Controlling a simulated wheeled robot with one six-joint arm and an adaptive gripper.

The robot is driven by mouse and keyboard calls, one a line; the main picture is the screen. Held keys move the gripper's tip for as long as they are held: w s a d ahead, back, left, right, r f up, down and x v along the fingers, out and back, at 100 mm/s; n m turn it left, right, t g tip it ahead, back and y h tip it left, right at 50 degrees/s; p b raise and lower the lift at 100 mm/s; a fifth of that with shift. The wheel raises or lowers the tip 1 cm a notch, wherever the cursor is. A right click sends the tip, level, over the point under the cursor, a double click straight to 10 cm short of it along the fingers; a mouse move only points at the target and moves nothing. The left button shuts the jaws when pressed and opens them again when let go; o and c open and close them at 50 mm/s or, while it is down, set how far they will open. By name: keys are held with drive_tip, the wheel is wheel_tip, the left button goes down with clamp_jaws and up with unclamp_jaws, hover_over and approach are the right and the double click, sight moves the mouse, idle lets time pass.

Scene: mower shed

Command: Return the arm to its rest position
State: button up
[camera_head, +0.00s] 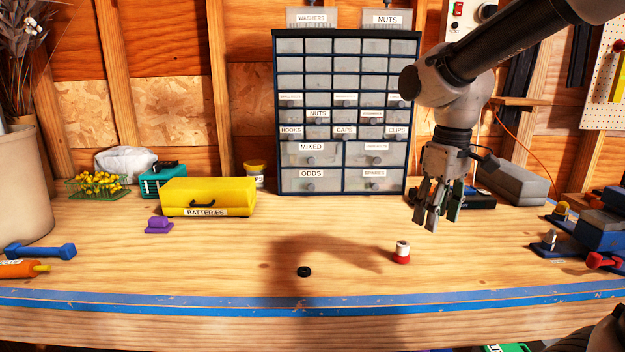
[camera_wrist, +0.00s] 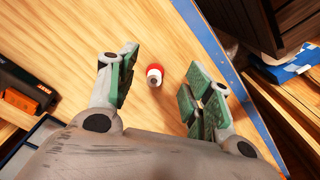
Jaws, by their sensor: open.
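My gripper (camera_head: 437,212) hangs from my arm at the right of the head view, pointing down above the bench. It is open and holds nothing. A small red and white cylinder (camera_head: 402,252) stands upright on the bench, below and to the left of the gripper in the head view. It also shows in the wrist view (camera_wrist: 155,75), beyond the fingertips and apart from them.
The wooden bench (camera_head: 200,255) has a blue front edge. A black ring (camera_head: 304,271) lies near the front. A drawer cabinet (camera_head: 347,112), yellow batteries box (camera_head: 208,194) and purple piece (camera_head: 158,225) stand behind. Blue tools (camera_head: 602,232) crowd the right. The middle is mostly clear.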

drive_tip(key=s+d+r+m+t, duration=0.2)
drive_tip(key=s+d+m, duration=0.4)
drive_tip(key=s+d, duration=0.5)
drive_tip(key=shift+s+t, duration=0.9)
drive_tip(key=shift+s, duration=0.45)
idle(0.5)
